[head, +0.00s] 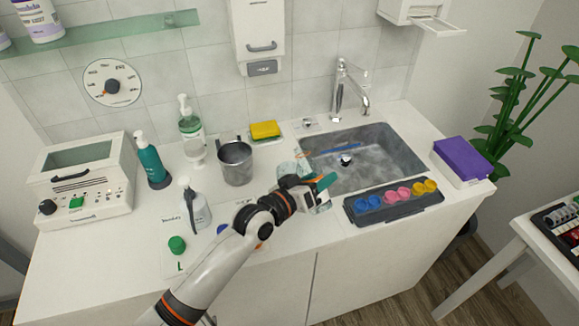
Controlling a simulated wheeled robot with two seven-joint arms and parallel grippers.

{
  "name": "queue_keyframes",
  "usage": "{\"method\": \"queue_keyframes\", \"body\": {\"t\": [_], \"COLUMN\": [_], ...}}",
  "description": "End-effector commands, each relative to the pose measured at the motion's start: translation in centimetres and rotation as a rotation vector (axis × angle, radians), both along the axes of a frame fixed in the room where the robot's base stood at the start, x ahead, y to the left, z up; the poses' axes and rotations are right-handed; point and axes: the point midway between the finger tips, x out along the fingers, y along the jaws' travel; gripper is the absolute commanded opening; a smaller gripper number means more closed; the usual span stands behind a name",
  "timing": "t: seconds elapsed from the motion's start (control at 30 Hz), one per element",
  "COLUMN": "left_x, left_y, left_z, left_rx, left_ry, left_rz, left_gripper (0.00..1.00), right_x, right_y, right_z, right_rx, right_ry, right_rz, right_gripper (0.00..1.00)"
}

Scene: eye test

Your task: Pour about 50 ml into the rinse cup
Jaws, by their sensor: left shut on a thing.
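My left gripper (318,188) is at the front left corner of the sink. It is shut on a clear, see-through vessel (288,169), which is mostly hidden behind the gripper. I cannot tell whether it is the rinse cup, how far it tilts or whether it holds liquid. A steel jug (236,163) with a handle stands upright on the counter, left of the gripper and apart from it. My right gripper is not in view.
The grey sink (400,160) has a chrome tap (345,88) behind it. A dark tray (395,203) of blue, pink and yellow cups lies in front. A spray bottle (195,208), a teal bottle (151,160) and a clear pump bottle (190,130) stand left.

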Motion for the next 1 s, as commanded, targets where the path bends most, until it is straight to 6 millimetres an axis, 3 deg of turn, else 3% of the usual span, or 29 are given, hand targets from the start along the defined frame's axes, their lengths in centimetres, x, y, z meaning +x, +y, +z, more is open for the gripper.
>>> {"method": "queue_keyframes", "body": {"t": [0.03,0.17,0.27,0.5,1.0], "left_x": [-0.2,-0.4,-0.7,-0.9,-0.9], "left_y": [-0.1,-0.2,-0.4,-0.5,-0.5], "left_z": [-2.3,-4.0,-3.1,-3.4,-3.2], "left_rx": [0.021,0.072,0.161,0.303,0.342], "left_ry": [-0.022,-0.1,-0.238,-0.454,-0.514], "left_rz": [-0.001,-0.001,0.001,0.004,0.004], "left_gripper": [0.26,0.26,0.26,0.26,0.26], "right_x": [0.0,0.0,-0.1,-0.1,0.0], "right_y": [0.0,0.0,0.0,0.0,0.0], "right_z": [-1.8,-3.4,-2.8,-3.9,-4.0], "right_rx": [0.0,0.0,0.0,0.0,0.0], "right_ry": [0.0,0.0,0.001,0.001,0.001], "right_rz": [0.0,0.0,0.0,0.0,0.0], "right_gripper": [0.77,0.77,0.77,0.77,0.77]}}
